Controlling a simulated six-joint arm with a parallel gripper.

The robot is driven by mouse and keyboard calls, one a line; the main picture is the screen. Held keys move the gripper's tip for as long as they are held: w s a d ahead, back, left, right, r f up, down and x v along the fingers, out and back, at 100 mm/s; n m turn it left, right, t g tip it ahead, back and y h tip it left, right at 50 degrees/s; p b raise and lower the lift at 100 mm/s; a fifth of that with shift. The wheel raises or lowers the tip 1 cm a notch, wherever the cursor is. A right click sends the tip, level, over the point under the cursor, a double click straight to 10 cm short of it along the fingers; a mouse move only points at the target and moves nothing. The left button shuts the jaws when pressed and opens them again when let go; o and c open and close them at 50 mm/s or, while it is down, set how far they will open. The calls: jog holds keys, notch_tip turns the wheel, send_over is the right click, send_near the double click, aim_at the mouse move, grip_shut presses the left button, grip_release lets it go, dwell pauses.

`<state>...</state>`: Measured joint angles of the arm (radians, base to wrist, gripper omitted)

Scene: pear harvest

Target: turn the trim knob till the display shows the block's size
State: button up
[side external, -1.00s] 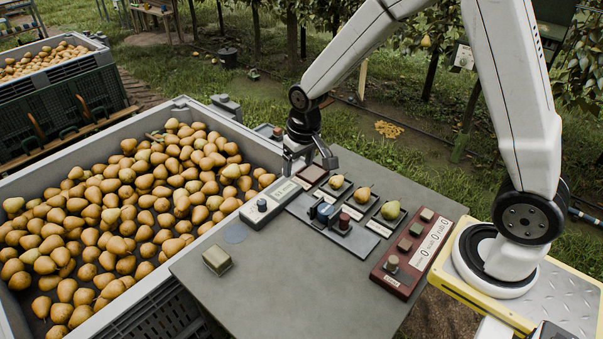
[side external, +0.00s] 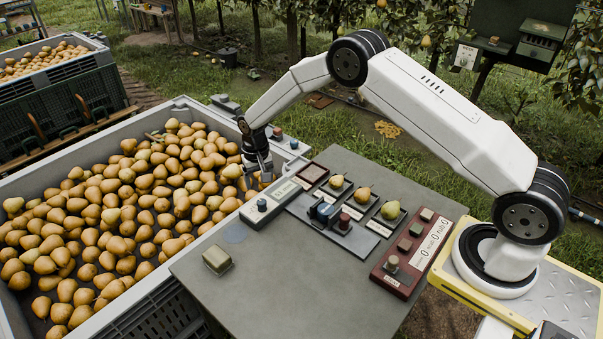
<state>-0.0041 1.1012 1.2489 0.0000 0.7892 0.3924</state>
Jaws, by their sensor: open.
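A long grey unit with a pale display strip (side external: 283,190) lies at the table's left edge beside the pear bin. A small dark-topped knob (side external: 262,204) stands at its near end; I take it as the trim knob. The display's reading is too small to make out. A pale yellowish block (side external: 217,261) sits on a dark base at the table's near left; I cannot tell whether it is the task's block. My gripper (side external: 258,182) is open, pointing down near the bin's right edge, behind the knob in the picture and apart from it. Nothing shows between its fingers.
A large bin (side external: 150,293) full of pears fills the left. A grey fixture (side external: 357,243) with blue and red parts, three trays with single pears, and a red button panel (side external: 412,254) occupy the table (side external: 290,290). The table's front is mostly clear.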

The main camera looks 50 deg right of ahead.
aim_at(262, 201)
jog(key=shift+w+f, duration=0.1)
jog(key=shift+f, duration=0.15)
jog(key=shift+f, duration=3.8)
grip_shut()
